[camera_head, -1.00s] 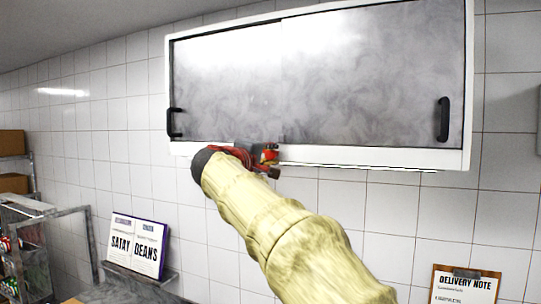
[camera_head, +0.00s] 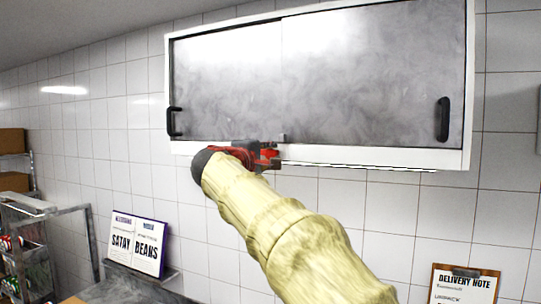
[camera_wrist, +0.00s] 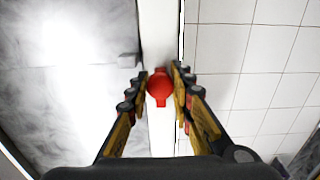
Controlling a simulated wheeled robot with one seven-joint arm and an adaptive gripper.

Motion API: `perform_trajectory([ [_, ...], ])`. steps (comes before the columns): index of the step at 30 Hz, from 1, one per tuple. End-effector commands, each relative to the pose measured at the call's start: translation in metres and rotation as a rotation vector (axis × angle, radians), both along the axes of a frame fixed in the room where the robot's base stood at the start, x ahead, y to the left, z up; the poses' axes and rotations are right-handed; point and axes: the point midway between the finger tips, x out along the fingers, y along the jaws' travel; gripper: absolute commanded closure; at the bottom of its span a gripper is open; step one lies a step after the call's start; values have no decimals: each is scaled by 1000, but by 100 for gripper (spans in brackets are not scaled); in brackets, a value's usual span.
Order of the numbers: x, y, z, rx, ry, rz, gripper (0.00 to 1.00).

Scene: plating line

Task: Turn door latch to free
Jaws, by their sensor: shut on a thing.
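The red door latch (camera_wrist: 159,88) sits on the white lower frame of the wall cabinet. In the wrist view it is a round knob with short tabs that lie along the frame. My gripper (camera_wrist: 160,92) has one finger on each side of the knob and is shut on it. In the head view the latch (camera_head: 268,153) shows as a small red piece, partly hidden by my gripper (camera_head: 264,160). The two grey sliding doors (camera_head: 225,85) are closed over the cabinet front. A small grey block (camera_wrist: 128,60) stands beside the latch at the door's edge.
Black handles are on the left door (camera_head: 173,122) and the right door (camera_head: 444,119). Below, a book display (camera_head: 138,243) stands on a wall shelf, and a clipboard (camera_head: 464,284) hangs at lower right. The tiled wall under the cabinet is otherwise mostly clear.

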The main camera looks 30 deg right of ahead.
Motion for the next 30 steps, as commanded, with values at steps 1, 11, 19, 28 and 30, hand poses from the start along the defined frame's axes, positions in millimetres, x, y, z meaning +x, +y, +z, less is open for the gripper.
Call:
perform_trajectory([
  [1,1,0,-2,0,3,1,76],
  [11,0,0,-1,0,1,0,60],
  [19,-1,1,-1,1,1,0,60],
  [28,-25,35,0,0,0,4,60],
  [30,-35,46,0,0,0,5,60],
])
